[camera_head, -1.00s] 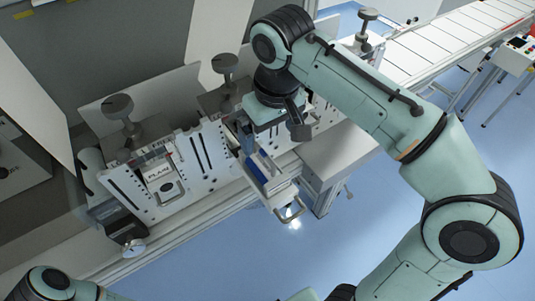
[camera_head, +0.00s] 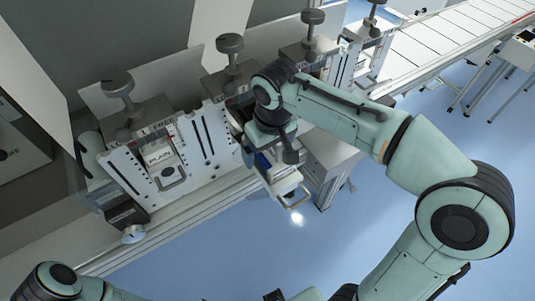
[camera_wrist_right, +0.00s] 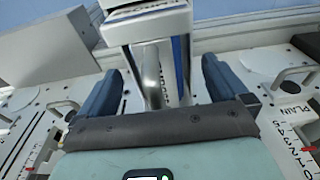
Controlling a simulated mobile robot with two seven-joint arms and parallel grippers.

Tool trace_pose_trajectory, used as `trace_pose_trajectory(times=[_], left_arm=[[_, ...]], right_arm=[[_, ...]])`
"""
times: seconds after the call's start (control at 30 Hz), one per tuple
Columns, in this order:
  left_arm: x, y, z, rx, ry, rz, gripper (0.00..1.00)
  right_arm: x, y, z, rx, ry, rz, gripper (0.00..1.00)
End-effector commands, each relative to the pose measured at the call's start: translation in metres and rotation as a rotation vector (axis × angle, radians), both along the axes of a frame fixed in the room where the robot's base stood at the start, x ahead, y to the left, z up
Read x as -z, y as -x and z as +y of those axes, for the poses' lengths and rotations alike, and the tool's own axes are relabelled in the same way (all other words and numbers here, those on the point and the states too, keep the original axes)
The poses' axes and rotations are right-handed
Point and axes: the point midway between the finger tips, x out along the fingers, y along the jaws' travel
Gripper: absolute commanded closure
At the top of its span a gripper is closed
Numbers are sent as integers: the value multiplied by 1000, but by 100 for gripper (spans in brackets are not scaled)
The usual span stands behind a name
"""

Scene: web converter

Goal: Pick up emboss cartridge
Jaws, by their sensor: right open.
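A white drawer-like cartridge (camera_head: 283,180) with a loop handle sticks out from the front of the machine in the head view. A white block (camera_wrist_right: 150,28) stands just beyond the bar. I cannot tell whether the fingers touch anything. My left gripper is not in view.
A slotted white panel with a PLAIN-labelled cartridge (camera_head: 163,165) is to the left in the head view. Dark knobs (camera_head: 231,44) stand on the machine top close behind my right wrist. A conveyor (camera_head: 450,42) runs at the upper right. Blue floor lies in front.

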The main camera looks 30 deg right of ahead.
Motion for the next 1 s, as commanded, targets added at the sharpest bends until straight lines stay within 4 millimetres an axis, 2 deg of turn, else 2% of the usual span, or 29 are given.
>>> trace_pose_trajectory(times=[0.27,0.4,0.5,0.77,0.87,1.0], left_arm=[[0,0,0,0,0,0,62],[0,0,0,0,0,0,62],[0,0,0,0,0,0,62],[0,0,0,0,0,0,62],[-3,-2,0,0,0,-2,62],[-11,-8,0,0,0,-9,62]], right_arm=[[3,-1,0,1,0,0,0],[3,0,0,1,0,0,46],[3,0,0,1,0,0,75],[-1,-1,0,0,-1,-4,75],[-12,-2,0,1,-2,-7,75],[-40,-2,0,1,-3,-9,75]])
